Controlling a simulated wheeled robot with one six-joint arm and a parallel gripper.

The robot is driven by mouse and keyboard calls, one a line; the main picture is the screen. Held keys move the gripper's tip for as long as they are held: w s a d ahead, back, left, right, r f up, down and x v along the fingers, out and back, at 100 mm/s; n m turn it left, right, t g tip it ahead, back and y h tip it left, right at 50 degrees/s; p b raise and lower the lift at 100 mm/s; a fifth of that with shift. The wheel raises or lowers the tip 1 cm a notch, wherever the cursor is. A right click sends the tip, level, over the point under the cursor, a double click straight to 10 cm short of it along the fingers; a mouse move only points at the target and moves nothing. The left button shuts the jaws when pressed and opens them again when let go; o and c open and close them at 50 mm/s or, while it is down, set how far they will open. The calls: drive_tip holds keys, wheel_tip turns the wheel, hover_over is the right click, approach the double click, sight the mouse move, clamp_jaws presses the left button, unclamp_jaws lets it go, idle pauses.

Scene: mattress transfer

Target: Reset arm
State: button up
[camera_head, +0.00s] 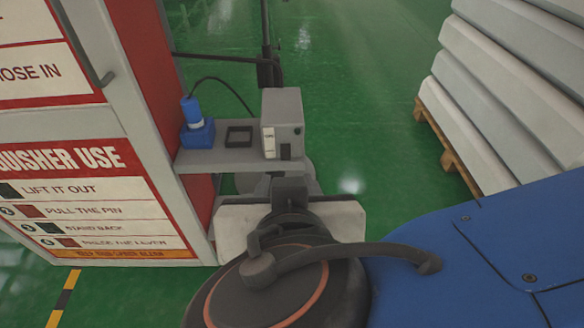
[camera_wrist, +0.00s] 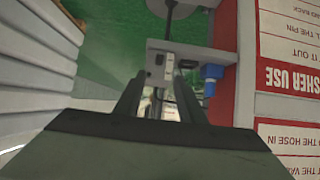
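My gripper (camera_wrist: 160,80) shows in the wrist view with its two dark fingers apart. No object is held between them; the gap shows the shelf and floor beyond. In the head view my dark arm reaches forward from the bottom centre, and the fingertips cannot be made out there. The arm's far end is in front of a small grey shelf (camera_head: 226,160) on the side of a red and white cabinet.
The shelf holds a grey box (camera_head: 284,122) and a blue device (camera_head: 197,128). The cabinet (camera_head: 158,85) with fire extinguisher signs stands close on the left. Stacked white mattresses (camera_head: 500,85) on a wooden pallet (camera_head: 447,150) stand right. Green floor (camera_head: 350,90) between them is clear.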

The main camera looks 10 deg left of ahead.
drive_tip(key=w+d+f+m+g+h, duration=0.1)
drive_tip(key=w+d+f+g+h, duration=0.15)
drive_tip(key=w+d+f, duration=0.6)
drive_tip(key=w+d+f+g+h, duration=0.1)
drive_tip(key=w+d+g+h, duration=0.2)
drive_tip(key=d, duration=1.1)
drive_tip(key=d+f+m+y, duration=0.1)
drive_tip(key=d+f+y, duration=0.1)
drive_tip(key=d, duration=1.1)
drive_tip(key=shift+s+f+m+g+y, duration=0.35)
drive_tip(key=shift+f+m, duration=0.05)
drive_tip(key=shift+f, duration=0.45)
